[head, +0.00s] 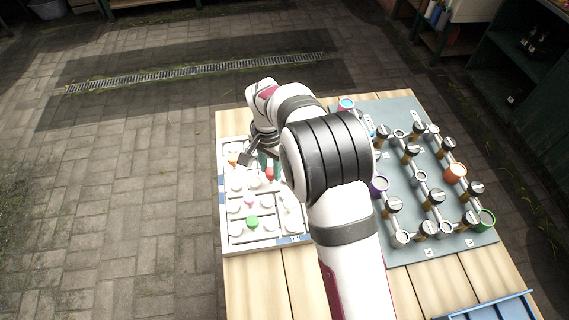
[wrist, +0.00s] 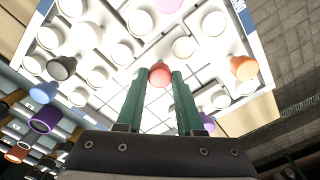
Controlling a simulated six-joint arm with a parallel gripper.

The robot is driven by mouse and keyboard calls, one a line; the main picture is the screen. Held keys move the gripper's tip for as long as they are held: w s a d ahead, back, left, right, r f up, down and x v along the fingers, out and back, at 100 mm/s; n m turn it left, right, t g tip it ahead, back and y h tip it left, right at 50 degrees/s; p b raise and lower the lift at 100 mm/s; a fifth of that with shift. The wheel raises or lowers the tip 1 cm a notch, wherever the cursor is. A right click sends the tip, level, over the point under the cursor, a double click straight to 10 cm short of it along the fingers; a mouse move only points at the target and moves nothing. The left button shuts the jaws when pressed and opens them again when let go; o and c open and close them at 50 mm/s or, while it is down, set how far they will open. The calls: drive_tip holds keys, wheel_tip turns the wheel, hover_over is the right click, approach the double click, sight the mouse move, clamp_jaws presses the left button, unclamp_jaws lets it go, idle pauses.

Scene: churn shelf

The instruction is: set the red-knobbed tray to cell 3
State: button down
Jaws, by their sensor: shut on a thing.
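The red knob (head: 270,174) of the tray sits in the white framed board (head: 224,222) at the left of the table. In the wrist view the red knob (wrist: 159,75) is between the tips of my gripper's green fingers (wrist: 159,82). My gripper (head: 266,165) is shut on the red knob, pointing down at the board. The tray under the knob is mostly hidden by the fingers and my arm. Cell numbers are too small to read, so I cannot tell which cell is cell 3.
On the board are an orange knob (head: 233,158), a pink knob (head: 249,199), a green knob (head: 252,222) and several white knobs. A grey panel (head: 440,125) with pipes, black-topped posts and coloured rings lies to the right. A blue tray (head: 495,309) is at the front right.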

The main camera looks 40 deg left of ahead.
sight(271, 171)
drive_tip(key=c, duration=0.5)
unclamp_jaws()
wheel_tip(271, 171, up, 16)
drive_tip(key=shift+f, duration=0.1)
